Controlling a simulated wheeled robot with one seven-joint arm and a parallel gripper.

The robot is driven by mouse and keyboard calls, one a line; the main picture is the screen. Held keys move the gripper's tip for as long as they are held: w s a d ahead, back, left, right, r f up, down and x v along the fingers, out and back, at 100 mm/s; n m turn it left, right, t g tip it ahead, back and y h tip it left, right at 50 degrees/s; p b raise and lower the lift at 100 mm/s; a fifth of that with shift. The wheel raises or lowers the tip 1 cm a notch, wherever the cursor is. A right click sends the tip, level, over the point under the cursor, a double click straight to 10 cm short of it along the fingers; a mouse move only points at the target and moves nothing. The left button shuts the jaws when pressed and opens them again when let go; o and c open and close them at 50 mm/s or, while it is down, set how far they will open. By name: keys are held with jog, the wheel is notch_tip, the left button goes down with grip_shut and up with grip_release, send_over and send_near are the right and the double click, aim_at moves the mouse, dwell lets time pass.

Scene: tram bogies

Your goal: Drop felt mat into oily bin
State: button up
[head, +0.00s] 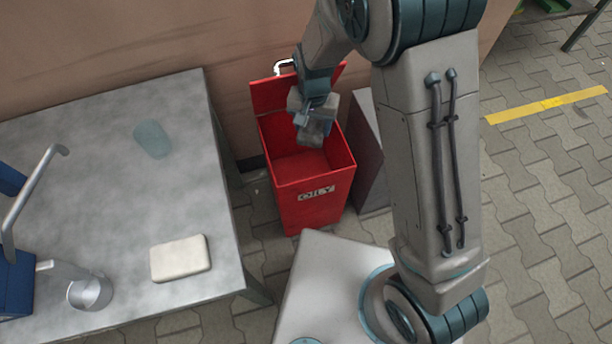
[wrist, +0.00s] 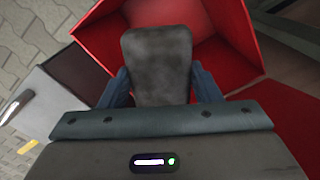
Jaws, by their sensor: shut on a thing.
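The oily bin (head: 312,205) is a red open box with an "OILY" label on its front, standing on the floor right of the table; its lid is up at the back. My gripper (head: 308,122) is over the bin's opening, pointing down. It is shut on a dark grey felt mat (head: 316,133). In the wrist view the mat (wrist: 158,65) stands out between my two fingers, with the red inner walls of the bin (wrist: 215,65) around and below it. The mat's exact height relative to the rim is hard to tell.
A grey metal table (head: 130,215) stands left of the bin. It bears a white block (head: 181,258), a metal cup (head: 90,292) and a bluish translucent thing (head: 152,139). A grey cabinet (head: 368,165) stands close at the bin's right. A brown wall (head: 120,40) is behind.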

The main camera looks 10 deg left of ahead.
notch_tip(320, 180, down, 6)
jog(key=b, duration=0.4)
jog(key=shift+s+a+b, duration=0.1)
jog(key=shift+a+b, duration=0.05)
jog(key=shift+b, duration=0.25)
jog(key=o, duration=1.1)
jog(key=shift+r, duration=0.1)
notch_tip(320, 180, up, 7)
jog(key=p, duration=0.3)
jog(key=shift+r, duration=0.2)
